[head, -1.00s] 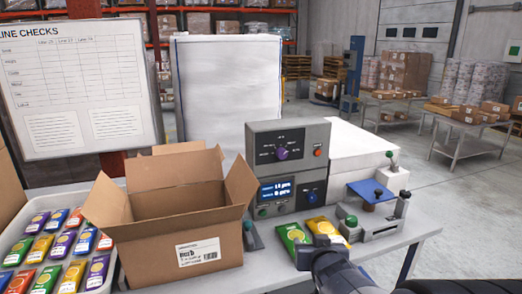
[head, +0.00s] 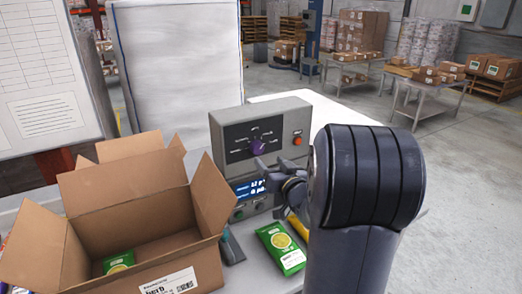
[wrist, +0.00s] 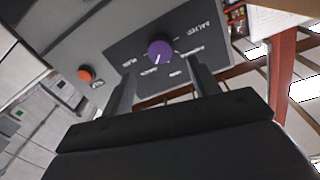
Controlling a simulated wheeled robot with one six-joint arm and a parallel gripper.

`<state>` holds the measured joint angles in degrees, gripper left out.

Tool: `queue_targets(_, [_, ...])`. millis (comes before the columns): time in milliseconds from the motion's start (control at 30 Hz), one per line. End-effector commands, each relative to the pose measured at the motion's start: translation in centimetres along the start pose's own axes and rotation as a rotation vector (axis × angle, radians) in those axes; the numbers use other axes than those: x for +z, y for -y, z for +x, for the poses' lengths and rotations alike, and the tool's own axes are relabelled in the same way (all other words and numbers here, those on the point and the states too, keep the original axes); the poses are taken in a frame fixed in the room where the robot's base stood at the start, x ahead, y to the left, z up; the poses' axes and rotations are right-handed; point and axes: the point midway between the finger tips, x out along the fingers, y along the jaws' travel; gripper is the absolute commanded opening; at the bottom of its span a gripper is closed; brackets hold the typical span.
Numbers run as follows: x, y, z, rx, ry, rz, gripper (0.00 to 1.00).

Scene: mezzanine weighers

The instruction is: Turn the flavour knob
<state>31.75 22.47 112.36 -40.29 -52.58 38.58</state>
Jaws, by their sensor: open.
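The flavour knob (head: 258,147) is a purple dial on the dark upper face of a grey control box (head: 225,128). In the wrist view the knob (wrist: 159,50) has a white pointer line, with small labels around it; one reads "SALTED", the others are hard to read. My gripper (head: 275,183) is in front of the control box, below and right of the knob in the head view. In the wrist view my gripper (wrist: 161,75) is open, its fingers either side of the knob's line and short of it, apparently not touching. My arm hides the box's lower right.
An orange button (wrist: 86,73) sits beside the knob. An open carton (head: 140,275) labelled "Herb" stands left, with a green packet (head: 118,262) inside. Another green packet (head: 281,248) and a yellow packet (head: 298,226) lie on the table near my arm.

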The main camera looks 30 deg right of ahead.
Motion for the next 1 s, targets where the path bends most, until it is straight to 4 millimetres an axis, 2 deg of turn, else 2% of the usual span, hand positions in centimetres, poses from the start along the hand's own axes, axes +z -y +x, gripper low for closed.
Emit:
queue_targets(33, [-0.1, 0.1, 1.1, -0.003, 0.003, 0.001, 0.58])
queue_targets(200, [-0.1, 0.1, 3.9, -0.001, 0.002, 0.001, 0.58])
queue_targets(400, [0.0, 0.0, 5.9, 0.001, 0.002, 0.000, 0.58])
queue_targets(767, [0.0, 0.0, 6.5, 0.001, 0.001, -0.001, 0.58])
queue_targets(1000, [0.0, 0.0, 6.4, 0.001, 0.001, 0.000, 0.40])
